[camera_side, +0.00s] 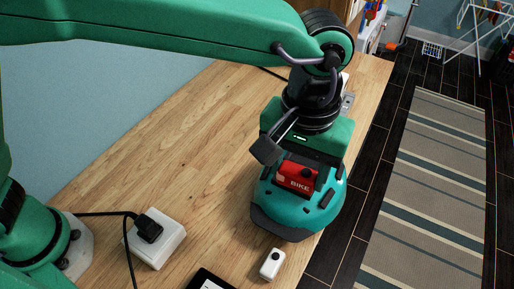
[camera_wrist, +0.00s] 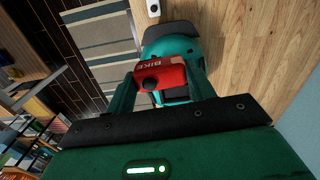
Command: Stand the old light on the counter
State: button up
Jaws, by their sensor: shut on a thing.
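The old light is a red block with a black button and the word BIKE on it (camera_side: 295,181). My gripper (camera_side: 298,168) is shut on it, with one finger on each side. The wrist view also shows the red light (camera_wrist: 170,73) between the fingers. It is held over or in front of a teal helmet (camera_side: 308,212); I cannot tell whether they touch. The wooden counter (camera_side: 180,130) lies under the helmet.
A small white device with a black button (camera_side: 271,265) stands near the counter's front edge. A white box with a black plug (camera_side: 156,238) is at the left, with a dark flat object (camera_side: 210,281) at the bottom. The counter's middle is clear. A striped rug (camera_side: 430,180) lies on the floor beyond the edge.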

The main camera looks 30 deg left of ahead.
jog(key=shift+s+a+f+n, duration=0.65)
jog(key=shift+s+a+f, duration=0.75)
jog(key=shift+f, duration=2.05)
jog(key=shift+s+a+f+n, duration=0.8)
jog(key=shift+a+f, duration=1)
jog(key=shift+f, duration=1.7)
jog(key=shift+s+a+f+n, duration=0.45)
jog(key=shift+s+a+f, duration=1)
jog(key=shift+f, duration=2)
jog(key=shift+w+a+f, duration=0.1)
jog(key=shift+w+a, duration=0.05)
jog(key=o, duration=1)
notch_tip(320, 180, up, 12)
